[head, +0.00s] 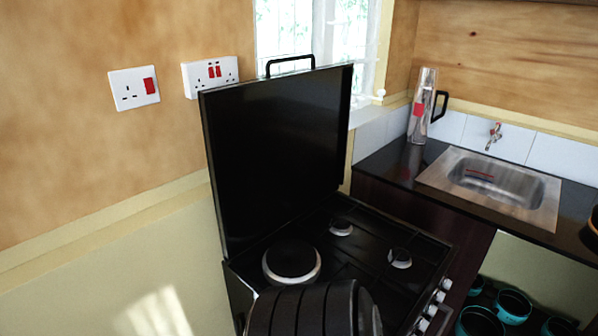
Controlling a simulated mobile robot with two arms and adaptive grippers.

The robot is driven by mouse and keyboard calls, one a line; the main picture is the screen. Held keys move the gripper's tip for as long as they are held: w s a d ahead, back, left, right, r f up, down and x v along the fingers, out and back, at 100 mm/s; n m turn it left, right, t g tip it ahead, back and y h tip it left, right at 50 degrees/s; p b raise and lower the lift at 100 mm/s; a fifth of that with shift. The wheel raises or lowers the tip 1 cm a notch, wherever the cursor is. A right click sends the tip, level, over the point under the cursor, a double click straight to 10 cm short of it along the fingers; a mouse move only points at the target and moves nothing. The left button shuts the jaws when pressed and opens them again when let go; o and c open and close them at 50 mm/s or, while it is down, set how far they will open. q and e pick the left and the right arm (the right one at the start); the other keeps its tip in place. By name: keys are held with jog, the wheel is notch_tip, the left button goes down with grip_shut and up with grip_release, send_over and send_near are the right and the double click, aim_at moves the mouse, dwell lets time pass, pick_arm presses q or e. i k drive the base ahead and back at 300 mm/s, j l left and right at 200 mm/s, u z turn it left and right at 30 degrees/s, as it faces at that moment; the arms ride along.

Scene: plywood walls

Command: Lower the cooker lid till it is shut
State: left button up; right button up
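The cooker lid (277,155) is a black flat panel standing open, almost upright, at the back of the cooker. A black bar handle (290,64) sits on its top edge. Below it, the dark cooker top (345,262) shows a large burner (291,262) and two smaller burners (341,226) (400,257). A row of pale knobs (438,297) runs along its right edge. A dark ribbed part at the bottom middle covers the near end of the cooker; I cannot tell for sure what it is. No gripper fingers show, and nothing is seen touching the lid.
A plywood wall with two sockets (134,88) (210,74) stands left of the lid, a window (320,30) behind it. To the right are a clear bottle (423,105), a steel sink (495,188) and a tap (493,136). Teal pots (512,305) stand below the counter.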

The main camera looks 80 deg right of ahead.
aim_at(275, 145)
jog(key=k+z, duration=0.1)
jog(key=z, duration=0.3)
jog(key=k+z, duration=0.15)
jog(key=z, duration=0.2)
jog(key=k+z, duration=0.15)
jog(key=z, duration=2.2)
